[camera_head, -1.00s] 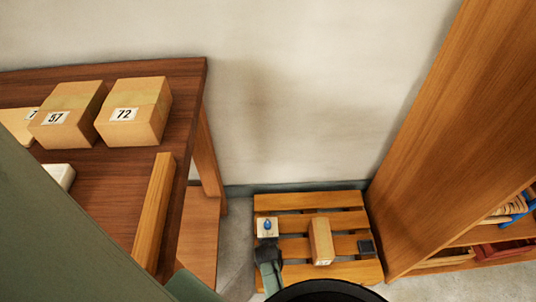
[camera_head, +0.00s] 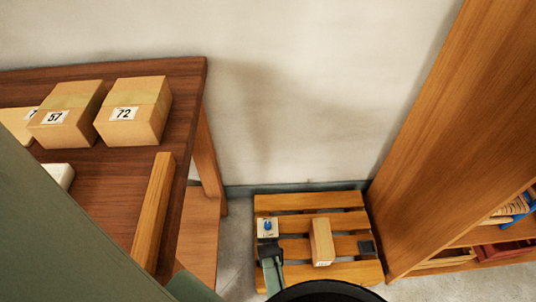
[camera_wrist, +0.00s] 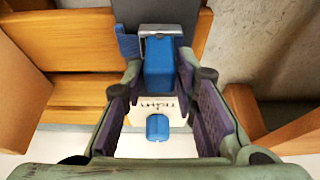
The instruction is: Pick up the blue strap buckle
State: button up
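A blue buckle-like block (camera_wrist: 158,66) with a metal bar at its top shows between my fingertips in the wrist view. My gripper (camera_wrist: 160,72) has its fingers apart, one on each side of this block. I cannot tell whether the pads press on it. Below it in the wrist view is a white box (camera_wrist: 170,146) with a blue knob (camera_wrist: 157,127) and a label that seems to read TIGHT. In the head view, the knob (camera_head: 267,225) stands on this box at the pallet's left, and my gripper (camera_head: 269,250) is just in front of it.
A table (camera_head: 185,75) with numbered boxes stands at left. A wooden shelf (camera_head: 440,140) stands close at right.

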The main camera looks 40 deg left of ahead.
grip_shut()
jog(key=shift+r, duration=0.1)
